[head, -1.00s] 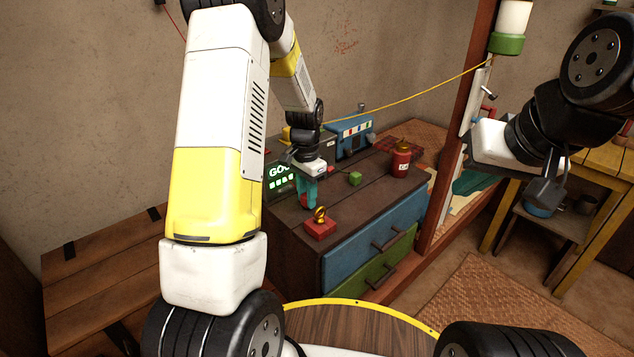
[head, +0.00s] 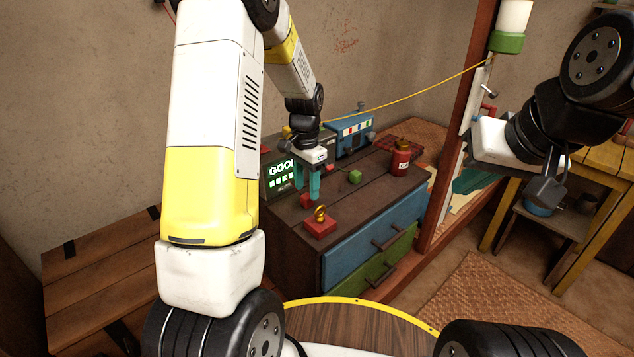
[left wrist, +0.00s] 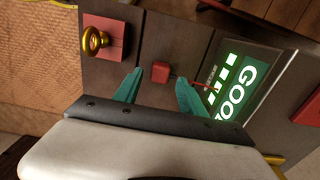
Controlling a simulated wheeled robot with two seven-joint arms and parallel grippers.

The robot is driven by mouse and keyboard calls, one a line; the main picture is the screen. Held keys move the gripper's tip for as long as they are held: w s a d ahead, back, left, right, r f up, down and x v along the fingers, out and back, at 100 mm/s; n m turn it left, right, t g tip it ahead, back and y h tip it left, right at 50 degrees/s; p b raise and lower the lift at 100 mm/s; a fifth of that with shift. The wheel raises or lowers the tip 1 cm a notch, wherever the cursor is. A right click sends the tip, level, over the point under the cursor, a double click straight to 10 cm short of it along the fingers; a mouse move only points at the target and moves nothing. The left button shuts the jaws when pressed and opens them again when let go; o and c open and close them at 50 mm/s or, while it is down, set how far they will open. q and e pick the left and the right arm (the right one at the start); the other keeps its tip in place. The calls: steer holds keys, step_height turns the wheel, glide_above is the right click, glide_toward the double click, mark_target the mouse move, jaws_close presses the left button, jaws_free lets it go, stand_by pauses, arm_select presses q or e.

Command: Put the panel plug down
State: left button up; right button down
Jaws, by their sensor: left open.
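A small red block (head: 306,201), which looks like the panel plug, rests on the dark wooden chest top (head: 345,200). It also shows in the left wrist view (left wrist: 161,71), between the lines of my fingertips and apart from both. My left gripper (head: 314,194) is open and empty, with its teal fingers just above the block. The fingers also show in the left wrist view (left wrist: 160,85). My right gripper (head: 545,190) hangs at the right, away from the chest; its finger opening is unclear.
A red block with a gold ring (head: 320,225) stands at the chest's front edge. A green cube (head: 354,177), a red jar (head: 401,160), a lit green display (head: 281,175) and a blue box (head: 351,138) are close by. A yellow cord (head: 410,95) runs above.

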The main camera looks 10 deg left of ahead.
mark_target(307, 195)
arm_select(q)
step_height(307, 195, up, 9)
steer(key=s+r+n+t+h, duration=0.1)
steer(key=s+r+n+t, duration=0.25)
steer(key=s+r, duration=0.8)
steer(key=s+d+r+n+t+h, duration=0.1)
steer(key=s+d+n+t, duration=0.1)
steer(key=s, duration=1)
steer(key=shift+s+r+n+t, duration=0.2)
steer(key=shift+s+n+t, duration=0.2)
steer(key=shift+n, duration=0.35)
steer(key=shift+d, duration=0.1)
stand_by(1.2)
